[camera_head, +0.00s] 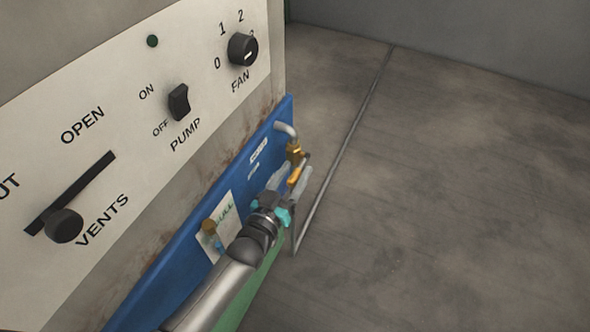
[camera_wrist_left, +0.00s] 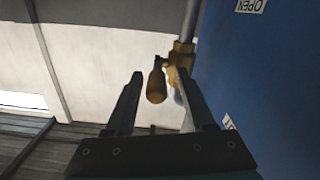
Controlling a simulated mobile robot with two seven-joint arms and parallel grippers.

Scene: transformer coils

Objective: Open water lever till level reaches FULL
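A brass valve (camera_head: 295,152) with a yellow lever handle (camera_head: 294,176) sits on a pipe at the far end of the blue panel. My left gripper (camera_head: 284,185) reaches along the panel to the lever. In the left wrist view my left gripper (camera_wrist_left: 161,76) is open. The lever handle (camera_wrist_left: 156,88) shows between its two fingers, with gaps on both sides. I cannot tell how deep it sits between them. The valve body (camera_wrist_left: 180,60) is by the right fingertip. No level gauge or FULL mark can be made out. My right gripper is out of view.
The blue panel (camera_head: 180,262) carries small labels, including OPEN, and a paper sheet (camera_head: 228,212). Above is a control panel with a pump switch (camera_head: 179,101) and fan knob (camera_head: 243,49). Floor to the right is clear.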

